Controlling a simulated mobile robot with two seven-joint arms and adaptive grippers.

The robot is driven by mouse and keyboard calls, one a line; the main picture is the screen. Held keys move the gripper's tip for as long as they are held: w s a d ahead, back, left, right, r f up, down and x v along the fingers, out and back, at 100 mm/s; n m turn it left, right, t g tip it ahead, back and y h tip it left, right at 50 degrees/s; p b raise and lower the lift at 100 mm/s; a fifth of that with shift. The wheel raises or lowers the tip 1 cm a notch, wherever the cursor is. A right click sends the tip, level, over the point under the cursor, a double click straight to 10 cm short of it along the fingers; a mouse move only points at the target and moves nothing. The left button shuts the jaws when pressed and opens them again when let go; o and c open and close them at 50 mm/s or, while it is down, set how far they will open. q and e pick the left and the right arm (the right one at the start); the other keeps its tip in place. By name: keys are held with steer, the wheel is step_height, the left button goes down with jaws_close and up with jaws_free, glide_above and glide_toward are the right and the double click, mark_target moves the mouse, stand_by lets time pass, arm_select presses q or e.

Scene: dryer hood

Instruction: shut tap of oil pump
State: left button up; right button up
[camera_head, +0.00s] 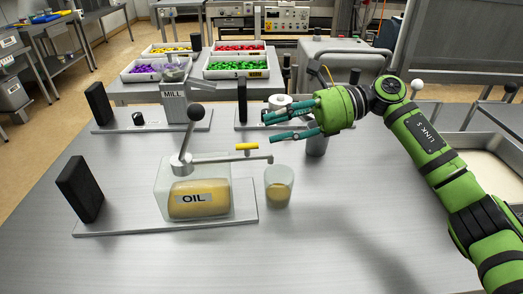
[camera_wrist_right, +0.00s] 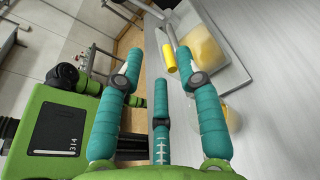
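The oil pump (camera_head: 200,180) is a clear tank of yellow oil labelled OIL, with a black-knobbed lever on top. Its tap has a yellow handle (camera_head: 246,147) above the spout (camera_head: 225,159), lying roughly along it. A glass beaker (camera_head: 279,185) with some oil in it stands under the spout end. My right gripper (camera_head: 268,127) is open and empty, above and just right of the yellow handle, fingers pointing left. In the right wrist view the yellow handle (camera_wrist_right: 169,58) lies ahead between the spread fingers, apart from them. The beaker is partly hidden there by a finger. My left gripper is not in view.
A black block (camera_head: 80,188) stands left of the pump on its base plate. Behind are a mill (camera_head: 174,95), another black block (camera_head: 242,97) and a grey cup (camera_head: 316,143). A metal basin (camera_head: 480,140) is at the right. The front table area is clear.

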mark_target(262, 154)
steer(key=a+f+h, duration=0.1)
steer(key=s+a+f+n+h+p, duration=0.1)
steer(key=f, duration=0.1)
steer(key=shift+s+a+g, duration=0.1)
steer(key=shift+a+g, duration=0.2)
steer(key=shift+g, duration=0.1)
steer(key=shift+a+f+p, duration=0.3)
steer(key=shift+a, duration=0.1)
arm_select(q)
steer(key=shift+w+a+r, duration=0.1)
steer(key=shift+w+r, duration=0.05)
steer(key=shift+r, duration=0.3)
arm_select(e)
steer(key=shift+s, duration=0.1)
jaws_close()
